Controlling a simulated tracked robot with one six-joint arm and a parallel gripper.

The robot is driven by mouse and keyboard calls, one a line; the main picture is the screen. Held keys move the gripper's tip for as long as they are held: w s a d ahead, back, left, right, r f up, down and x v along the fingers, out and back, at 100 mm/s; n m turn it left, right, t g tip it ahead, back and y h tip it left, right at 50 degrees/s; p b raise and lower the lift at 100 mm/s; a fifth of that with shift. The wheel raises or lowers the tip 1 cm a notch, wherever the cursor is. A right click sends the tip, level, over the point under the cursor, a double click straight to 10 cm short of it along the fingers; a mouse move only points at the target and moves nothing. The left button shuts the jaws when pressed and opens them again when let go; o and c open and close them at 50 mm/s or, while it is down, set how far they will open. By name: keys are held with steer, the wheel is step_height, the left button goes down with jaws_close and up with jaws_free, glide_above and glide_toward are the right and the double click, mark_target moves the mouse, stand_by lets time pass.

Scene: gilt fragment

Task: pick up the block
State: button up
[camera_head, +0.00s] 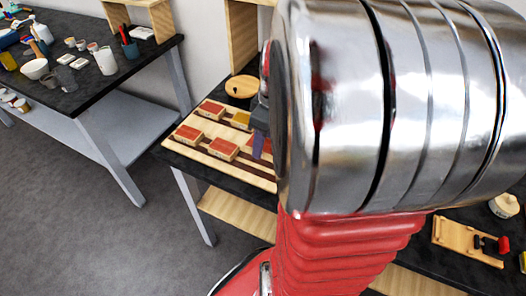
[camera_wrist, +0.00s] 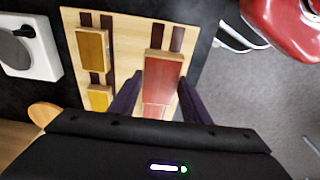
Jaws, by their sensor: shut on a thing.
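Several wooden blocks with coloured tops lie on a striped wooden board (camera_head: 262,180). In the wrist view, a red-topped block (camera_wrist: 164,68) shows between the two dark purple fingers of my gripper (camera_wrist: 160,82), which is shut on a block. Another red surface (camera_wrist: 155,109) shows nearer the palm, and I cannot tell exactly which red piece the fingers touch. In the head view, a finger shows beside a red block at the board's right, and my arm hides the rest of my gripper. Whether the held block is lifted is unclear.
Yellow blocks (camera_wrist: 92,50) lie left of the fingers in the wrist view. A round wooden-lidded container (camera_head: 241,87) stands behind the board. Another table (camera_head: 100,80) with cups and tools is at the left. A wooden tool (camera_head: 468,242) lies at the right.

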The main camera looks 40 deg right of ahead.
steer(key=shift+r, duration=1.4)
